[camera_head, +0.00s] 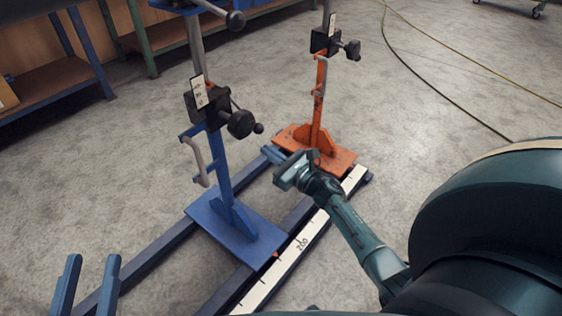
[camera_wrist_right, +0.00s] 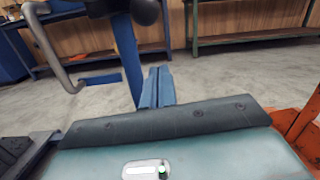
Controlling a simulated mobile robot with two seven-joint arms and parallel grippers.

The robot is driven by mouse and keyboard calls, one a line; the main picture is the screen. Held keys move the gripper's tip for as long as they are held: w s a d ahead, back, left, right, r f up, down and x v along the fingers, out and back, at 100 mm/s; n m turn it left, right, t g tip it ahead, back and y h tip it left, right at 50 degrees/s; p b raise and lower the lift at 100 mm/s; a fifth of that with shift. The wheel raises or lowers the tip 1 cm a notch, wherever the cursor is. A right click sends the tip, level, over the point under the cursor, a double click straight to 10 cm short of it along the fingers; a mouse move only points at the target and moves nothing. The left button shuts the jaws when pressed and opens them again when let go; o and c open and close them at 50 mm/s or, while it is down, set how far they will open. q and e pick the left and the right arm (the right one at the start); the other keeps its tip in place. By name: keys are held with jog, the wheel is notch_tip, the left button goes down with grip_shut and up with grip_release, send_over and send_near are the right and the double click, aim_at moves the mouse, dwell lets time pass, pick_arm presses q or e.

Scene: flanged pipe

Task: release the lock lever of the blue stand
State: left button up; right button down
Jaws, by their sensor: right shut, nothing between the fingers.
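The blue stand (camera_head: 222,172) rises from a blue base plate on the rail in the head view. Its black clamp block (camera_head: 205,105) carries a round black knob (camera_head: 240,123) with a small ball-ended lever (camera_head: 258,128). A grey bent handle (camera_head: 196,160) is on the post's left side. In the right wrist view the post (camera_wrist_right: 128,55) and knob (camera_wrist_right: 146,10) show just beyond my fingers, partly cut off. My right gripper (camera_head: 268,152) is shut and empty, right of the post and below the knob, apart from it. My left gripper (camera_head: 88,285) is open and empty at lower left.
An orange stand (camera_head: 316,115) with its own black clamp stands just behind my right gripper, on the same rail. A scale strip (camera_head: 300,245) runs along the rail. Workbenches (camera_head: 40,75) stand at the back left. Cables lie on the open floor at right.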

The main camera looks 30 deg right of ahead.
pick_arm(q)
jog(key=shift+r+p, duration=0.1)
jog(key=shift+p, duration=0.45)
pick_arm(e)
jog(key=shift+w+a+r, duration=0.2)
jog(key=shift+w+r, duration=0.1)
jog(key=shift+r, duration=0.35)
jog(key=shift+w+a+r, duration=0.15)
jog(key=shift+w+r, duration=0.2)
jog(key=shift+r, duration=0.35)
jog(key=shift+w+a+r, duration=0.2)
jog(key=shift+w+r, duration=0.1)
jog(key=shift+r, duration=0.35)
pick_arm(q)
jog(key=shift+a, duration=0.1)
